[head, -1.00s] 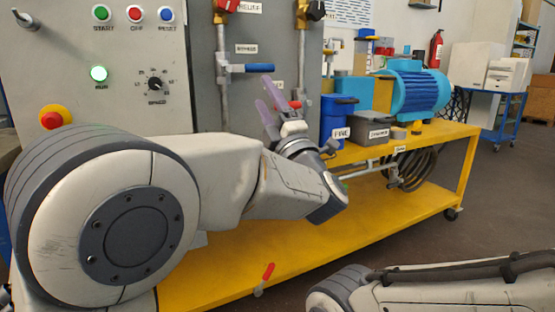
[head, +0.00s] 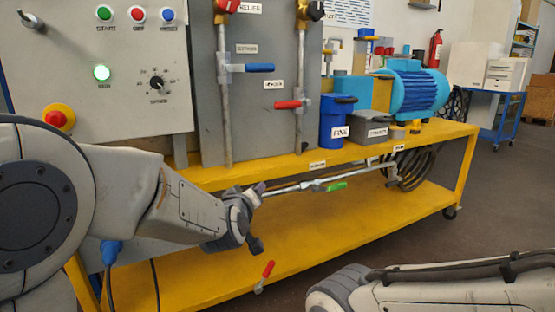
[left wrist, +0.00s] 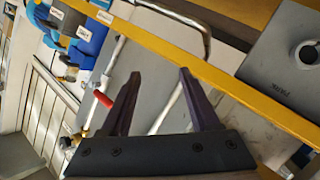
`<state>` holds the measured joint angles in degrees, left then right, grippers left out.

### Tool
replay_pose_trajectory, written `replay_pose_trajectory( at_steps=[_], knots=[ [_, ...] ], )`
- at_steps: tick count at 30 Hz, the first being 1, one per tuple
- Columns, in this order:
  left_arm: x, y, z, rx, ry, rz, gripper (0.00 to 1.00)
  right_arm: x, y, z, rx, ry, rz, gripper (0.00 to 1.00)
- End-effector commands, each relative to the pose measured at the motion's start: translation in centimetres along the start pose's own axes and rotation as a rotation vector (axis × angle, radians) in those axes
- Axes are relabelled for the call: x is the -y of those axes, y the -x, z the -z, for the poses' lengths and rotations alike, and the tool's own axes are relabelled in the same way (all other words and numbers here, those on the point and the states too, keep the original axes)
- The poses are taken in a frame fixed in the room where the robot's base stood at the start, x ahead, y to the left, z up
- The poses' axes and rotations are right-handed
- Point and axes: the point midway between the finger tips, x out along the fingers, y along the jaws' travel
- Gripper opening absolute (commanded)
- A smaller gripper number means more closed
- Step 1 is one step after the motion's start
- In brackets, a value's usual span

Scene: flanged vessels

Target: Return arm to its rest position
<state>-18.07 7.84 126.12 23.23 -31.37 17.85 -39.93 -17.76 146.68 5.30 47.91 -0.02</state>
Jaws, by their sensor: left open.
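My left gripper (head: 260,189) is in the head view, in front of the yellow bench just below its upper shelf's front edge. It overlaps the left end of a thin pipe with a green handle (head: 337,186); I cannot tell whether they touch. In the left wrist view the gripper (left wrist: 160,72) has its two dark fingers apart with nothing held between them. My left arm (head: 150,195) reaches in from the left. My right arm (head: 440,285) lies across the bottom right corner, and its gripper is outside the picture.
The yellow bench (head: 400,215) carries a blue motor (head: 415,93) and a blue canister (head: 336,122). Behind my left arm stand a control panel (head: 100,85) and pipes with a blue handle (head: 260,68) and a red handle (head: 290,104). Floor at right is open.

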Motion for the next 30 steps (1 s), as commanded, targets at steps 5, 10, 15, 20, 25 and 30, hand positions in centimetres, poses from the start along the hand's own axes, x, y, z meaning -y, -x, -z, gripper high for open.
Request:
replay_pose_trajectory(
  at_steps=[5,10,15,20,25,30],
  knots=[
    [9.9,4.4,-7.1,0.381,-0.228,0.184,0.62,0.0,0.0,0.0,0.0,0.0,0.0,0.5],
    [15.2,9.0,-11.0,0.62,-0.339,0.276,0.62,0.0,0.0,0.0,0.0,0.0,0.0,0.5],
    [18.6,13.0,-13.3,0.791,-0.401,0.335,0.62,0.0,0.0,0.0,0.0,0.0,0.0,0.5],
    [21.0,16.5,-14.8,0.924,-0.443,0.375,0.62,0.0,0.0,0.0,0.0,0.0,0.0,0.5],
    [21.6,19.8,-15.4,1.043,-0.489,0.388,0.62,0.1,0.8,0.0,0.0,0.0,0.0,0.5],
    [17.4,21.4,-15.3,1.092,-0.554,0.317,0.62,0.2,2.5,0.1,-0.001,0.0,0.0,0.5]
  ],
)
